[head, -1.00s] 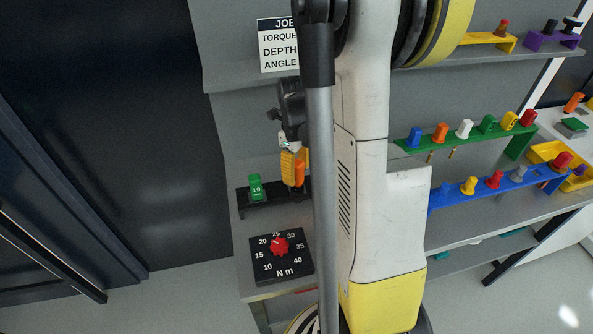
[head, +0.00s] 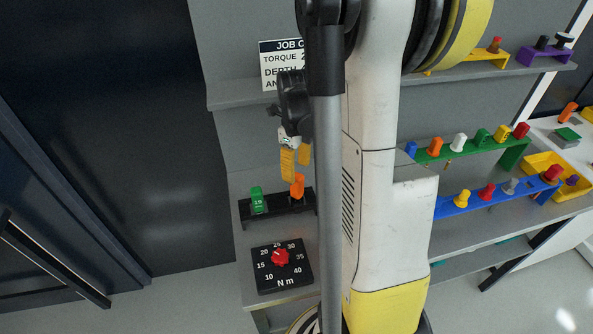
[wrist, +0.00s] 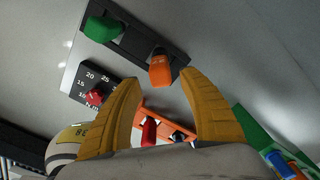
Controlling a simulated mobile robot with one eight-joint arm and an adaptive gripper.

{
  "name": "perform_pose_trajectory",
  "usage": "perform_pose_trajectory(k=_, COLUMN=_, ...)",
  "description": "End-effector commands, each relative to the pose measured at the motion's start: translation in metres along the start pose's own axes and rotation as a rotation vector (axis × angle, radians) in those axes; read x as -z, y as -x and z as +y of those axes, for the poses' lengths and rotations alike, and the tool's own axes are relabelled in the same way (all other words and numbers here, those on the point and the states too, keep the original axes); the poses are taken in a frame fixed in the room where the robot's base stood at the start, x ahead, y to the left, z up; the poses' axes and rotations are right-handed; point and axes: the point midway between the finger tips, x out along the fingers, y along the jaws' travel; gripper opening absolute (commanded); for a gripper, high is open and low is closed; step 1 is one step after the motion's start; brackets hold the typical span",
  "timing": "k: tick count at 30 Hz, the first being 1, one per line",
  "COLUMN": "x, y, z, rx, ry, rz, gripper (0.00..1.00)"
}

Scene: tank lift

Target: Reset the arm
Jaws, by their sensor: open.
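My gripper (head: 296,162) hangs above the black rack (head: 282,215) in the head view, with its yellow fingers apart and nothing between them. In the wrist view my gripper (wrist: 165,105) is also open and empty. An orange piece (head: 297,186) stands upright in the black rack, just below the fingers; it also shows in the wrist view (wrist: 160,72), beyond the fingertips. A green piece marked 19 (head: 257,201) stands to its left in the same rack. My arm hides the rack's right end in the head view.
A black torque dial (head: 265,277) with a red knob lies in front of the rack. A job card (head: 272,78) stands above, partly covered by my gripper. Green (head: 515,156) and blue (head: 445,207) racks with coloured pieces stand to the right, beside a yellow tray (head: 535,172).

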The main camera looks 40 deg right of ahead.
Motion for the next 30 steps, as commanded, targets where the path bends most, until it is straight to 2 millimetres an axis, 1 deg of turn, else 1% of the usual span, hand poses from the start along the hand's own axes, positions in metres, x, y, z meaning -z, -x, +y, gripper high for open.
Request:
perform_pose_trajectory(k=1, x=0.0, y=0.009, z=0.0, rx=0.0, ry=0.0, rz=0.0, gripper=0.5)
perform_pose_trajectory(k=7, x=0.0, y=0.027, z=0.0, rx=0.0, ry=0.0, rz=0.0, gripper=0.5)
perform_pose_trajectory(k=24, x=0.0, y=0.026, z=0.001, rx=0.001, ry=0.005, rz=-0.001, gripper=0.5)
perform_pose_trajectory(k=26, x=-0.001, y=0.028, z=0.004, rx=0.006, ry=0.039, rz=-0.006, gripper=0.5)
perform_pose_trajectory(k=27, x=-0.004, y=0.03, z=0.009, rx=0.015, ry=0.087, rz=-0.013, gripper=0.5)
perform_pose_trajectory(k=29, x=-0.008, y=0.036, z=0.021, rx=0.034, ry=0.206, rz=-0.029, gripper=0.5)
perform_pose_trajectory(k=30, x=-0.012, y=0.041, z=0.032, rx=0.055, ry=0.32, rz=-0.044, gripper=0.5)
